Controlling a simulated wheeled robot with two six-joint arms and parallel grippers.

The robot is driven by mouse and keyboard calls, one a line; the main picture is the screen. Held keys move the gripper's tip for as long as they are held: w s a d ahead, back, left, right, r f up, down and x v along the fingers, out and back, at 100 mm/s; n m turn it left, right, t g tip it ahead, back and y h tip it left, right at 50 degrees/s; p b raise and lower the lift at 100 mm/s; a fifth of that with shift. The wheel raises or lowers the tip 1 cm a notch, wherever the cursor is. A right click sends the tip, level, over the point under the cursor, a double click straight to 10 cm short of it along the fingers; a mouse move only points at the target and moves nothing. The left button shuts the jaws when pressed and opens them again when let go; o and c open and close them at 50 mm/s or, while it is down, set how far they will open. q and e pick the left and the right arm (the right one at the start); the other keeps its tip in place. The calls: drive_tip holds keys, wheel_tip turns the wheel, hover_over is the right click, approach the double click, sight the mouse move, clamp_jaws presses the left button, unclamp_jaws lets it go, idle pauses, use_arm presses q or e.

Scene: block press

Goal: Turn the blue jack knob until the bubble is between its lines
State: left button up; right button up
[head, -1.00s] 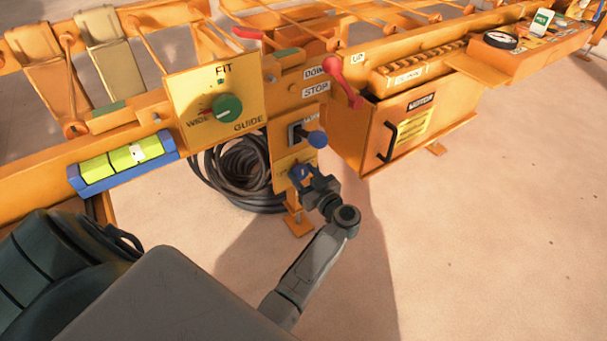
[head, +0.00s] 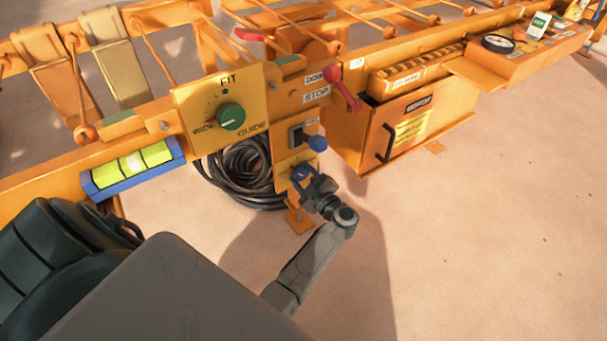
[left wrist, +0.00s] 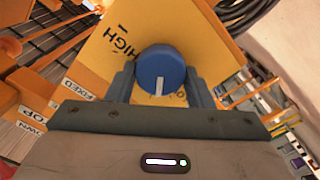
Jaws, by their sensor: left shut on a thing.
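The blue jack knob (head: 299,173) sits on the low end of the yellow panel, under a blue ball-ended lever. In the left wrist view the round knob (left wrist: 161,74) has a white mark pointing down in the picture and lies between the two jaws. My left gripper (head: 312,182) is shut on it, partly covering it in the head view. The spirit level (head: 175,163) has a blue holder and a yellow-green vial with dark lines. My right gripper is not in view.
A green guide knob (head: 231,116) is up and left of the jack knob. The blue-ended lever (head: 317,143) is just above my gripper. A black hose coil (head: 240,172) lies behind the panel. An orange motor box (head: 425,120) stands right; the floor before it is clear.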

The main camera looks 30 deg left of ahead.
use_arm(q)
drive_tip(key=shift+n, duration=0.6)
drive_tip(key=o, duration=1)
drive_tip(key=shift+c, duration=0.2)
drive_tip(key=shift+d, duration=0.1)
